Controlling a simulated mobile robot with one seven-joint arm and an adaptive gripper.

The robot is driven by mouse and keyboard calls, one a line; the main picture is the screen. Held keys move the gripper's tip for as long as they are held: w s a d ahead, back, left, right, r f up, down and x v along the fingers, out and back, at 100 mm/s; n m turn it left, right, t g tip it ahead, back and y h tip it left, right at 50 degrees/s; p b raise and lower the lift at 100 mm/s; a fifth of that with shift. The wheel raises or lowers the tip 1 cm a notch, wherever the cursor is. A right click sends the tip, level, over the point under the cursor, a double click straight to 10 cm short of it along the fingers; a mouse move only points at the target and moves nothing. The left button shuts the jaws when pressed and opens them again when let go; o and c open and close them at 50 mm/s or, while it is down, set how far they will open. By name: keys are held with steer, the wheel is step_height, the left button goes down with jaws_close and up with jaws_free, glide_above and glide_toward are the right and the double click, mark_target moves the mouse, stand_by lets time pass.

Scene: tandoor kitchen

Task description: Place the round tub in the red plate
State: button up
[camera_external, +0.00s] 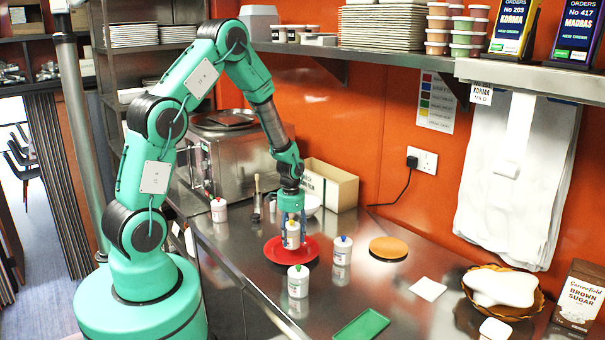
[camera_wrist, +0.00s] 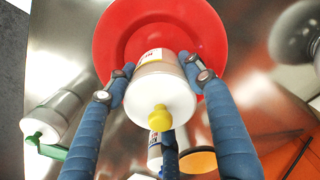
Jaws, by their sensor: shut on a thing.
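The round tub (camera_external: 292,240) is white with a label and a yellow knob on its lid. It stands upright between the fingers of my gripper (camera_external: 292,222), which is shut on it. The tub also shows in the wrist view (camera_wrist: 160,98), lid towards the camera, with a blue finger on each side. The red plate (camera_external: 273,252) lies on the steel counter directly below the tub; in the wrist view its red rim (camera_wrist: 108,45) spreads behind the tub. The tub is over the plate's middle; whether its base touches the plate I cannot tell.
A green-capped tub (camera_external: 298,284) and a blue-capped tub (camera_external: 342,252) stand close to the plate. A red-capped tub (camera_external: 218,211) stands to the left. An orange disc (camera_external: 388,248) and a green tray (camera_external: 362,326) lie on the counter. A cardboard box (camera_external: 332,186) is behind.

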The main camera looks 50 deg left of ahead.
mark_target(291, 221)
steer(key=shift+f, duration=1.45)
steer(key=shift+f, duration=0.15)
steer(key=o, duration=1.4)
steer(key=shift+r, duration=6.15)
